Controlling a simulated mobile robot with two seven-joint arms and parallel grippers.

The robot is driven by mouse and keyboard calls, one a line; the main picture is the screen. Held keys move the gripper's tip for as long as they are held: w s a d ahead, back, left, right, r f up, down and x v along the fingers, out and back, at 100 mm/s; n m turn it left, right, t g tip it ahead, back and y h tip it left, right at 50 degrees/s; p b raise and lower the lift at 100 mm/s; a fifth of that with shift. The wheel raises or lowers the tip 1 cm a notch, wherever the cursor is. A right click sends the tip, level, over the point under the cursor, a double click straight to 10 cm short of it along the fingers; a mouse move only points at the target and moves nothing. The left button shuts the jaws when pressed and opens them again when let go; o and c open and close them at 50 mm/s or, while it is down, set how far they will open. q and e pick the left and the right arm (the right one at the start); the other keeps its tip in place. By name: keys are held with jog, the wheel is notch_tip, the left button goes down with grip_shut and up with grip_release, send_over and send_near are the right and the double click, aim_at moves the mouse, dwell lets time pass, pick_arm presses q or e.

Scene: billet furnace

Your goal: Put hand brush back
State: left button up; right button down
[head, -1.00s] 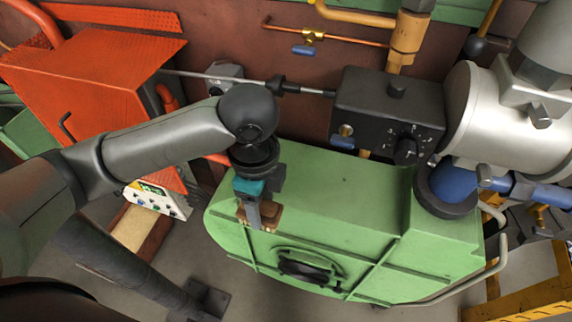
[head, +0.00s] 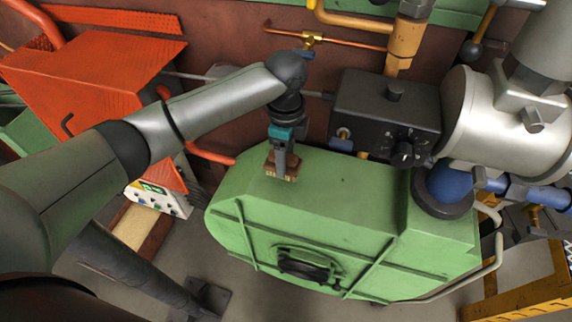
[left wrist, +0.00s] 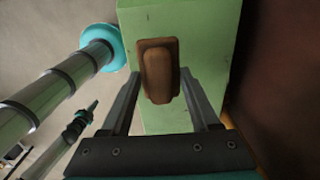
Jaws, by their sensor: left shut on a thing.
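The hand brush (head: 291,172) has a brown wooden body with pale bristles pointing down. My left gripper (head: 282,158) is shut on it. The brush is at the back left of the green furnace housing's top (head: 350,190); I cannot tell whether its bristles touch the surface. In the left wrist view, the brush's brown back (left wrist: 160,72) shows between the fingers, with the green housing (left wrist: 205,30) behind it. My right gripper is not in view.
A black control box (head: 385,110) with knobs stands right of the gripper. A copper gas pipe (head: 350,42) runs along the wall behind. An orange cabinet (head: 90,85) stands at the left. The front part of the green top is clear.

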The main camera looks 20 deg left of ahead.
pick_arm(q)
jog(key=shift+w+f+p, duration=0.2)
jog(key=shift+f+p, duration=0.1)
jog(key=shift+f, duration=1.9)
jog(key=o, duration=1.3)
jog(key=shift+f, duration=0.1)
notch_tip(320, 180, up, 12)
jog(key=shift+r+b, duration=0.15)
jog(key=shift+b, duration=0.3)
